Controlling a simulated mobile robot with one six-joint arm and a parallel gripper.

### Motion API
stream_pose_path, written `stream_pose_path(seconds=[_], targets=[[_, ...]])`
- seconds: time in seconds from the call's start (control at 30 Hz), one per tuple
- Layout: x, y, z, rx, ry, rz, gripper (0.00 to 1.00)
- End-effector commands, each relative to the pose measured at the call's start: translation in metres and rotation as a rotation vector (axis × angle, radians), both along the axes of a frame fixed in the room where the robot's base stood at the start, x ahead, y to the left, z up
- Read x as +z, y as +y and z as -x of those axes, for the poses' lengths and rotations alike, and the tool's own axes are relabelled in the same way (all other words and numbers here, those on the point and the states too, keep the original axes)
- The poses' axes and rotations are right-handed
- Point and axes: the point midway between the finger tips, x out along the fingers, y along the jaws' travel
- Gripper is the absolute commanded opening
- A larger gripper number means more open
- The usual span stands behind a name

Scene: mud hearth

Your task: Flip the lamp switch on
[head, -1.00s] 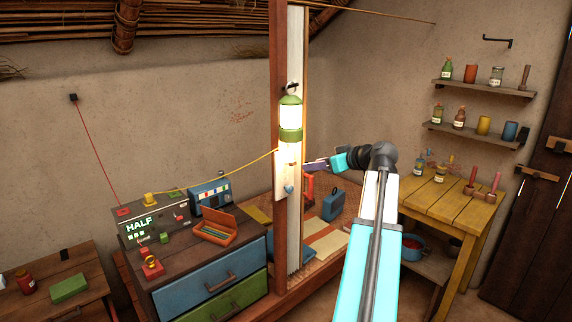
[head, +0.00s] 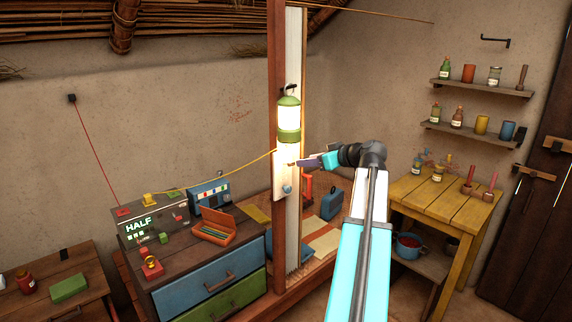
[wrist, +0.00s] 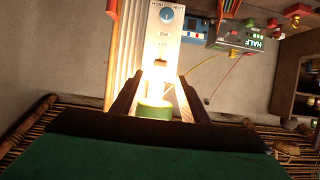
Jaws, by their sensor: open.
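The lamp (head: 288,117), a green-capped lantern, hangs on the wooden post and glows bright yellow-white. A pale switch panel (head: 279,188) with a blue knob (head: 287,189) is fixed to the post below it. In the wrist view the panel (wrist: 178,42) shows upside down, with the blue knob (wrist: 166,15) at the top and a small switch (wrist: 160,64) in the glare. The lamp's green band (wrist: 153,109) shows between the fingers. My gripper (head: 301,162) is open and empty, its fingertips (wrist: 157,78) close to the panel by the switch. Contact cannot be told.
A dresser (head: 207,285) with a radio-like box and pencil tray stands left of the post. A yellow table (head: 446,203) stands at right, below wall shelves (head: 478,135) with jars. A yellow cord (head: 225,176) runs from the post to the dresser.

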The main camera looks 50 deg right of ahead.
Motion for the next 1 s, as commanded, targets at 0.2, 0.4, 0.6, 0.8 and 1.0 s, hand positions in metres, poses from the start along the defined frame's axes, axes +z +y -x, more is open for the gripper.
stream_pose_path(seconds=[0.2,0.4,0.6,0.8,1.0], targets=[[-0.009,-0.002,-0.030,0.002,0.001,-0.001,0.41],[-0.020,-0.004,-0.055,0.001,0.001,-0.002,0.41],[-0.030,-0.006,-0.078,0.000,0.001,0.000,0.41],[-0.037,-0.007,-0.090,-0.001,0.001,-0.001,0.41],[-0.038,-0.007,-0.092,-0.003,0.000,0.001,0.41]])
